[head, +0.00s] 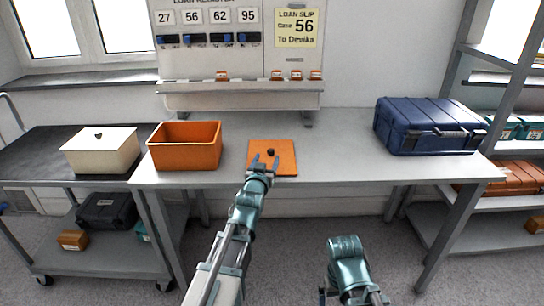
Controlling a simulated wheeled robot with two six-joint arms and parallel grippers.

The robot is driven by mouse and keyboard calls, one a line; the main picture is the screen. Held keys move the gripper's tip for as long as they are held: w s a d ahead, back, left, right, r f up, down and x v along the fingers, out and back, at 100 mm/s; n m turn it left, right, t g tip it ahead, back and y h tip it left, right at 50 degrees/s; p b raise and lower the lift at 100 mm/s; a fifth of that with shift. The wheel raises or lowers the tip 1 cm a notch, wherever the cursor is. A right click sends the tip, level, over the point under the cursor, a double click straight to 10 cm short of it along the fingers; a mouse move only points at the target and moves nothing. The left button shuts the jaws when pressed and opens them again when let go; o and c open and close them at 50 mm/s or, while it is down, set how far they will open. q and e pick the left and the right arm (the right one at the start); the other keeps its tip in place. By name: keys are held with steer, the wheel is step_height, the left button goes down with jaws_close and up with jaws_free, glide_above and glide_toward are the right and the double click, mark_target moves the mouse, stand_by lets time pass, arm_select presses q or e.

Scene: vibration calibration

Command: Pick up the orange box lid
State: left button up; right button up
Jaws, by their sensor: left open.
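The orange box lid (286,150) lies flat on the grey table, right of the open orange box (188,149). It has a small dark knob (271,152) on top. My left gripper (264,161) is open at the lid's front left part, with its two fingers on the near side of the knob. I cannot tell whether the fingers touch the lid. My right arm shows low in the picture, in front of the table; its fingertips are not visible.
A blue case (428,126) stands at the table's right end. A cream lidded box (101,152) stands on the dark cart (30,150) at left. A wall panel (180,68) with a loan slip (297,29) rises behind. The table (345,150) is bare between lid and case.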

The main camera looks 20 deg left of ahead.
mark_target(271, 152)
arm_select(q)
steer(key=shift+w+a+f+b, duration=0.1)
steer(key=shift+w+f+b, duration=0.15)
steer(key=shift+w, duration=1.1)
steer(key=shift+w+a+f+b, duration=0.1)
steer(key=shift+w+f+b, duration=0.1)
steer(key=shift+w, duration=1.1)
steer(key=shift+d, duration=0.1)
steer(key=shift+s, duration=0.1)
jaws_close()
